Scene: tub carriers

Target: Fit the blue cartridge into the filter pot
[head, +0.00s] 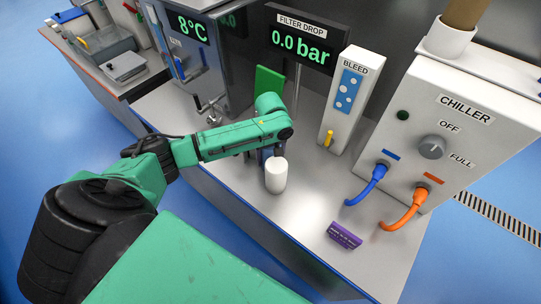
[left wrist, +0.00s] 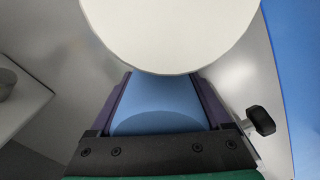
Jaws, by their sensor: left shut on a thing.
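My left gripper (head: 268,154) reaches over the counter and points down, partly hidden behind a plain white cylinder (head: 276,178). In the left wrist view its two purple fingers (left wrist: 163,98) are shut on a smooth blue body, the blue cartridge (left wrist: 160,92). A large white round end (left wrist: 172,30) hides the far part of the cartridge. I cannot tell whether this white part belongs to the cartridge or stands in front of it. The filter pot cannot be made out clearly. My right gripper is not in view.
A purple labelled block (head: 344,236) lies near the counter's front edge. The chiller (head: 455,135), with blue and orange hoses, stands at the right. The bleed box (head: 350,95) and filter drop display (head: 302,38) stand behind. A tap (head: 210,107) is at the back left.

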